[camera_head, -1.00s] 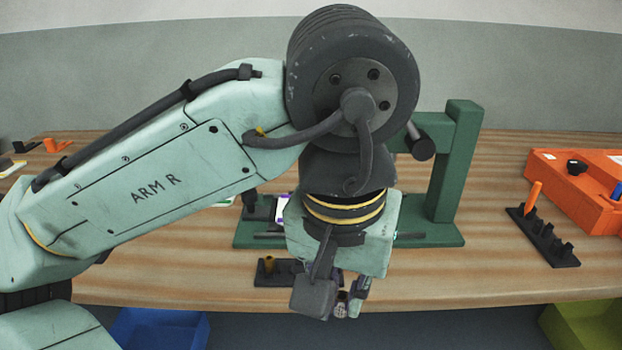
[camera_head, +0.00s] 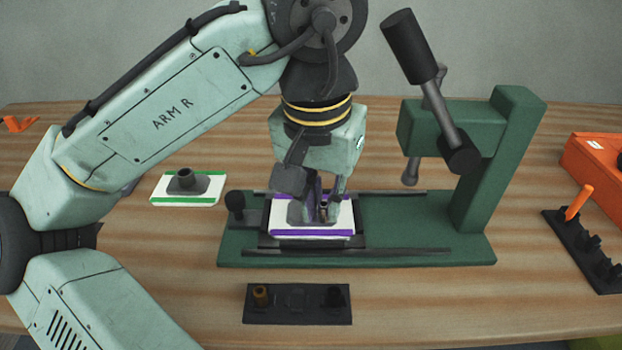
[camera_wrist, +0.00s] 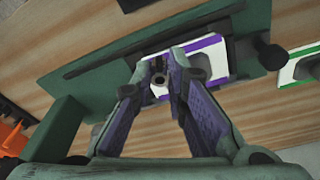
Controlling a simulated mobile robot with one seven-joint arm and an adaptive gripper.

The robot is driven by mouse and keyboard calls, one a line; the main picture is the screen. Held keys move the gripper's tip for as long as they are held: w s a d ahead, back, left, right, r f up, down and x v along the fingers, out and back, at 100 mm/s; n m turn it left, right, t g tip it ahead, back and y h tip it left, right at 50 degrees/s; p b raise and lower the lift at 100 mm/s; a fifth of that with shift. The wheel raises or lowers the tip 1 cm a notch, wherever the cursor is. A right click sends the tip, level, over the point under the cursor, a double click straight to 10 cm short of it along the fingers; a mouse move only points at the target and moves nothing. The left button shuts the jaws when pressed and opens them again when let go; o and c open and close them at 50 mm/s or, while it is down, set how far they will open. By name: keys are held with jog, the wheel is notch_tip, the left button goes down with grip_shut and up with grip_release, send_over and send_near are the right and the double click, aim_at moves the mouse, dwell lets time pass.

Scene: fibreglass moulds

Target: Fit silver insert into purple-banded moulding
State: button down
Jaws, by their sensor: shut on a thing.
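The purple-banded moulding (camera_head: 284,227) is a white plate with purple bands and a grey raised middle. It lies in the dark holder of the green press, and also shows in the wrist view (camera_wrist: 216,54). My gripper (camera_head: 322,212) is over its middle, fingers pointing down, shut on the silver insert (camera_wrist: 159,81). Only a small ring-like end of the insert shows between the fingertips in the wrist view. The fingers hide the moulding's socket, so I cannot tell whether the insert is in it or just above.
The green press (camera_head: 400,240) has a raised black-handled lever on its right. A green-banded moulding (camera_head: 187,198) lies left of it. A dark rack (camera_head: 297,316) with a brass insert (camera_head: 260,295) is in front. An orange case (camera_head: 600,170) and another rack (camera_head: 583,250) are at right.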

jog(key=w, duration=0.2)
jog(key=w+a, duration=0.1)
jog(key=w, duration=0.2)
jog(key=w+p, duration=0.1)
jog(key=w, duration=0.1)
jog(key=shift+w+a+f, duration=0.2)
jog(key=shift+a+f, duration=0.05)
jog(key=shift+f, duration=0.1)
jog(key=shift+f+p, duration=0.35)
jog(key=shift+f, duration=1.45)
jog(key=c, duration=1.6)
grip_release()
jog(key=r, duration=0.4)
jog(key=s+r, duration=0.1)
jog(key=r, duration=0.7)
jog(key=shift+s+a, duration=0.3)
jog(key=shift+a, duration=0.1)
